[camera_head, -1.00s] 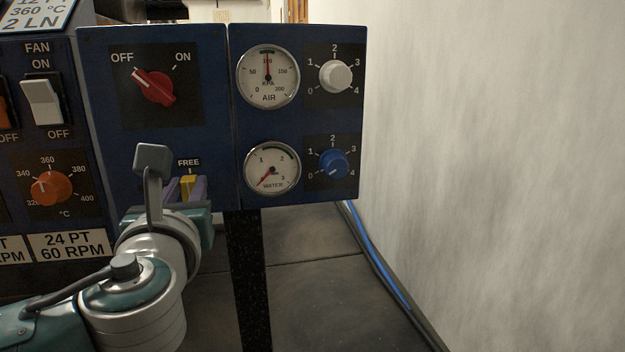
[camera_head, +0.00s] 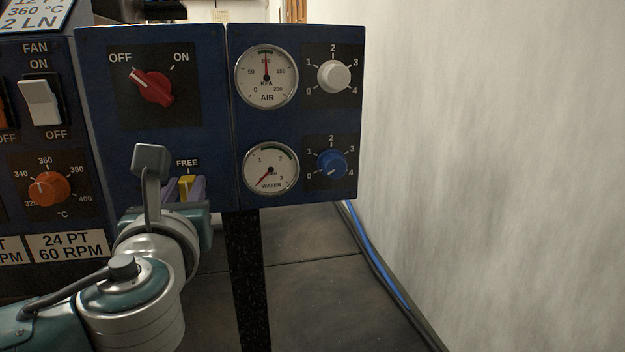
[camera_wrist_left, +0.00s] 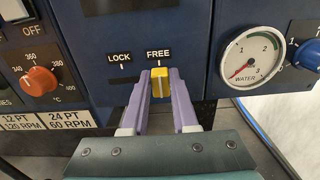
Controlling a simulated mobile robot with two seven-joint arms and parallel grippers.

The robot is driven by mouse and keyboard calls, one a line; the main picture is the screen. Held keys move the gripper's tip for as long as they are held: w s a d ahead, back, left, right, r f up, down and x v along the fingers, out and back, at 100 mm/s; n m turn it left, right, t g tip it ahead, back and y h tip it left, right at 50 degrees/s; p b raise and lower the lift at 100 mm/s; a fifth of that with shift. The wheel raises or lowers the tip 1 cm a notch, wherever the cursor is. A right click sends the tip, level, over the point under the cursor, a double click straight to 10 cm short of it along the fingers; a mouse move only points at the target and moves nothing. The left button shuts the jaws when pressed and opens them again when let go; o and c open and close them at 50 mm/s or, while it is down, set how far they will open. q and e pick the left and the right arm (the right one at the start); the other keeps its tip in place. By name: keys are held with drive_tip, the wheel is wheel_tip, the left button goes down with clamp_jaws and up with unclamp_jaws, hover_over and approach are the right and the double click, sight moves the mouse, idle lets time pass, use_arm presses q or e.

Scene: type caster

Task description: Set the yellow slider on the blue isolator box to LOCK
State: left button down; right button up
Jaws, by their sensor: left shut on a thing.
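The blue isolator box (camera_head: 103,120) carries a red knob (camera_head: 153,86) at OFF and, below it, the yellow slider (camera_head: 186,187). In the left wrist view the yellow slider (camera_wrist_left: 160,83) sits under the FREE label (camera_wrist_left: 158,54), at the right end of its dark slot. The LOCK label (camera_wrist_left: 120,57) is to its left. My left gripper (camera_wrist_left: 160,88) is shut on the slider, one purple finger on each side. In the head view my left gripper (camera_head: 187,188) is partly hidden by my wrist, which also hides the LOCK label. My right gripper is not in view.
To the right are AIR and WATER gauges (camera_head: 271,167), with a white knob (camera_head: 333,76) and a blue knob (camera_head: 331,164). To the left are a fan switch (camera_head: 40,101) and an orange knob (camera_head: 48,189). A pale wall (camera_head: 490,150) stands at the right.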

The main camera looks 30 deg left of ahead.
use_arm(q)
drive_tip(key=s+a+p, duration=0.1)
drive_tip(key=a+p, duration=0.1)
drive_tip(key=s+a+p, duration=0.1)
drive_tip(key=s+a, duration=0.1)
drive_tip(key=shift+s+a+p, duration=0.1)
drive_tip(key=shift+s+p, duration=0.1)
drive_tip(key=shift+p, duration=0.2)
drive_tip(key=c, duration=1)
unclamp_jaws()
drive_tip(key=o, duration=0.3)
drive_tip(key=shift+s, duration=0.1)
